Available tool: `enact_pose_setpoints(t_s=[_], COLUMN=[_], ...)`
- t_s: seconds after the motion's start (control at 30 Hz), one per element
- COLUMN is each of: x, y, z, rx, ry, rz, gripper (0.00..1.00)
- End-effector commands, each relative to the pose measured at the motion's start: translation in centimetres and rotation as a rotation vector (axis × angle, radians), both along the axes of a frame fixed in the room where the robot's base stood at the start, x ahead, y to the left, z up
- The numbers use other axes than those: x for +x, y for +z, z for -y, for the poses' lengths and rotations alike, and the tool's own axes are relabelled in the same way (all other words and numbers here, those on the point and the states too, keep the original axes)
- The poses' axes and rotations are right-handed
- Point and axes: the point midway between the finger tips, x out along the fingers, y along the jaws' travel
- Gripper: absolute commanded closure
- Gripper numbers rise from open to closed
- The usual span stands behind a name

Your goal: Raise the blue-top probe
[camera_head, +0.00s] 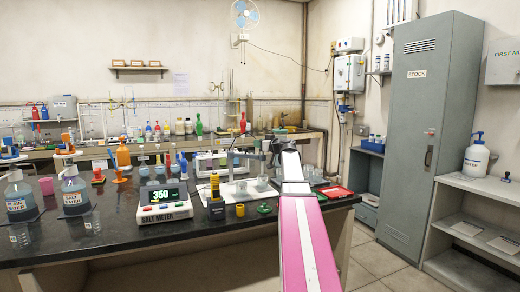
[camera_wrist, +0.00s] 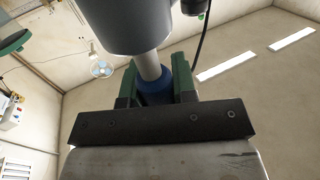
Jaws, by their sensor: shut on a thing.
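In the wrist view my gripper (camera_wrist: 155,88) has green fingers closed on either side of a round blue part, the blue top of the probe (camera_wrist: 154,98). A pale grey rod (camera_wrist: 147,66) meets the blue part, and a wide dark grey cylinder (camera_wrist: 125,22) fills the view beyond it. The rest of the probe is hidden. In the head view my pink and white arm reaches over the bench, with its end near the glassware at the bench's right part. The probe is too small there to make out.
The salt meter (camera_head: 164,201) reads 350 on the dark bench (camera_head: 130,237). Beside it stand a yellow and black item (camera_head: 215,198), bottles marked salt water (camera_head: 75,190) and small beakers. A red tray (camera_head: 335,192) lies right of my arm. A grey stock cabinet (camera_head: 421,140) stands at the right.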

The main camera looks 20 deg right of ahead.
Motion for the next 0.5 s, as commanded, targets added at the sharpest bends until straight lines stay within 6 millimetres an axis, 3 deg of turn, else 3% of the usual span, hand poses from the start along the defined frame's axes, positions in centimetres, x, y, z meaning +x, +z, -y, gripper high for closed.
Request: enact_pose_setpoints(t_s=[0.2,0.5], x=[0.1,0.0], y=[3.9,5.2], z=[0.1,0.1], rx=[0.003,0.007], ry=[-0.001,-0.002], rz=[0.003,0.002], gripper=[1.00,1.00])
